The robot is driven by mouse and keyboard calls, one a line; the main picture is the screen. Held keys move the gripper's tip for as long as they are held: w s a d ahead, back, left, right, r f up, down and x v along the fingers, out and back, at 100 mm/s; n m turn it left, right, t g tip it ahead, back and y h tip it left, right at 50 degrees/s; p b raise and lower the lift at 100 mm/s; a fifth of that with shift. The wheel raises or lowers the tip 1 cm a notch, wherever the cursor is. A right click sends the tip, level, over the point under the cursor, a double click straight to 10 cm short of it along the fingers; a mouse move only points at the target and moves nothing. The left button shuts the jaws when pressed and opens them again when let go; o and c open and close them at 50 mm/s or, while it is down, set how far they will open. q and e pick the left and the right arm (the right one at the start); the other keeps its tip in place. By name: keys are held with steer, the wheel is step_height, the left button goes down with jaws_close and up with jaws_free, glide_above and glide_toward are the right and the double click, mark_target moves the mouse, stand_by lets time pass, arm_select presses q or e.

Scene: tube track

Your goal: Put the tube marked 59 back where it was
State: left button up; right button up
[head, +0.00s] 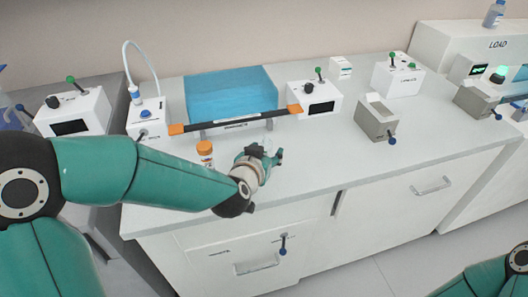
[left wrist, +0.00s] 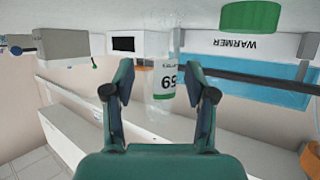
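The tube marked 59 (left wrist: 165,88) shows in the left wrist view, which is upside down. It is clear, with a white label and a green band. My left gripper (left wrist: 160,92) is open, one finger on each side of the tube. I see gaps between the fingers and the tube, and cannot tell its exact depth. In the head view my left gripper (head: 270,158) is over the counter in front of the blue warmer (head: 232,92); the tube is hardly visible there. My right gripper is out of view; only part of that arm shows at the bottom right.
An orange-capped bottle (head: 205,150) stands on the counter left of my left gripper. A dark bar with orange ends (head: 235,122) crosses the warmer's front. A grey open box (head: 377,117) stands at right. A green cap-like thing (left wrist: 250,16) is close by. The front-right counter (head: 330,160) is clear.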

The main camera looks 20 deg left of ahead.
arm_select(q)
steer(key=shift+s+r, duration=0.1)
steer(key=shift+r, duration=0.05)
steer(key=shift+s+r, duration=0.15)
steer(key=shift+s, duration=0.15)
steer(key=v, duration=1.1)
steer(key=shift+s, duration=0.15)
